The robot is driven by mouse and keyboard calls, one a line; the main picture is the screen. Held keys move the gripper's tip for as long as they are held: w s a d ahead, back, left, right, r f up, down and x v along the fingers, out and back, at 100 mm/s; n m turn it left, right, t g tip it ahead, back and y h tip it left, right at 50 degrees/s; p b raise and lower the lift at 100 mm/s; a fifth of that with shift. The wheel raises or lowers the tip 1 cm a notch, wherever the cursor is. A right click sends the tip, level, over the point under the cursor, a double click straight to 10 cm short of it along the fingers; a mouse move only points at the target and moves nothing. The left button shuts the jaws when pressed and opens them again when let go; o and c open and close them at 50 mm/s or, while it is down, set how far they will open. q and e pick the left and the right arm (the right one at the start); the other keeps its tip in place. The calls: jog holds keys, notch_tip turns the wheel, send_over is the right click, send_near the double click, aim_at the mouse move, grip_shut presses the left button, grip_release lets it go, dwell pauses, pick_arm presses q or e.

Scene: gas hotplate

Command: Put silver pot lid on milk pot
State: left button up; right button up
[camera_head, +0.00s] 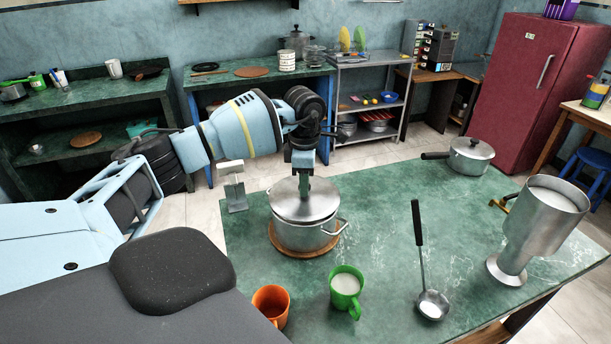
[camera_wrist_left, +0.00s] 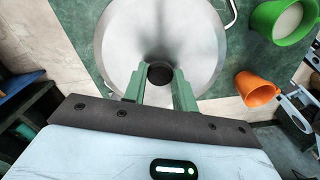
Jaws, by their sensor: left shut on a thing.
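The silver pot lid (camera_head: 304,207) is a round metal disc with a dark knob, which shows in the left wrist view (camera_wrist_left: 205,35). A silver pot (camera_head: 303,238) with side handles stands on a round wooden trivet (camera_head: 283,250) on the green table. The lid covers the pot's mouth; I cannot tell whether it rests on the rim or hangs just above. My left gripper (camera_head: 304,188) points down over the lid, its green fingers (camera_wrist_left: 159,84) shut on the knob. The pot's inside is hidden. My right gripper is not in view.
An orange cup (camera_head: 270,304) and a green mug (camera_head: 346,287) stand in front of the pot. A ladle (camera_head: 430,304), a tall metal jug (camera_head: 530,234) and another lidded pot (camera_head: 470,157) are to the right. A small metal stand (camera_head: 235,193) is left of the pot.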

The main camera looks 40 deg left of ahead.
pick_arm(q)
jog(key=shift+f, duration=1)
dwell(0.4)
jog(key=o, duration=1.1)
jog(key=shift+r+b, duration=0.3)
jog(key=shift+r, duration=3.65)
